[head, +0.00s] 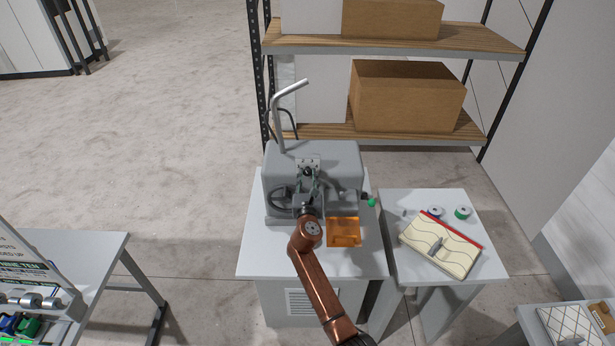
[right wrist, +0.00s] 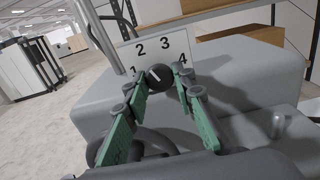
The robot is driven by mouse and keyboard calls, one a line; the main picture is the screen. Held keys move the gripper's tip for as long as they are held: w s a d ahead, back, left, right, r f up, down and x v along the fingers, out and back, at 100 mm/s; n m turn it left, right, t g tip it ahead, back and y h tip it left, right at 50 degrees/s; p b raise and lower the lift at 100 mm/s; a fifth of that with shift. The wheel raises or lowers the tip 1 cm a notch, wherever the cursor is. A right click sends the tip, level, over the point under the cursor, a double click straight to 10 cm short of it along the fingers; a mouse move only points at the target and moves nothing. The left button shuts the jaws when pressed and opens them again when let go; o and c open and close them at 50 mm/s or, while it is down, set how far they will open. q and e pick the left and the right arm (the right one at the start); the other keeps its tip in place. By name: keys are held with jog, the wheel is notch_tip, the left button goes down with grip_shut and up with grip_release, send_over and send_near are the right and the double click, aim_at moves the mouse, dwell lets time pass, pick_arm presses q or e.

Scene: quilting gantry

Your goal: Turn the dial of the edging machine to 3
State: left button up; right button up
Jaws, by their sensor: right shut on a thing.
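The grey edging machine (head: 340,160) stands on a white cabinet. Its black dial (right wrist: 160,77) sits on a white plate (right wrist: 152,50) marked 1 to 4. In the right wrist view, the dial's pale mark points up and left, roughly toward the 2; its exact setting is hard to tell. My right gripper (right wrist: 159,82) has its green fingers on either side of the dial and is shut on it. In the head view the right gripper (head: 309,179) is at the machine's front and partly covers the dial. My left gripper is not in view.
An orange tray (head: 344,232) is at the machine's front right. A side table (head: 470,205) at right holds a cream quilted piece (head: 440,247) and spools. Shelves with boxes (head: 405,95) stand behind. A metal tube (head: 278,115) rises at the machine's back left.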

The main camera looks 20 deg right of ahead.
grip_shut()
jog(key=shift+m, duration=0.6)
jog(key=m+b, duration=0.1)
jog(key=m, duration=0.3)
jog(key=shift+f+b, duration=0.15)
jog(key=shift+b, duration=0.2)
jog(key=shift+m+b, duration=0.85)
jog(key=shift+m, duration=1.45)
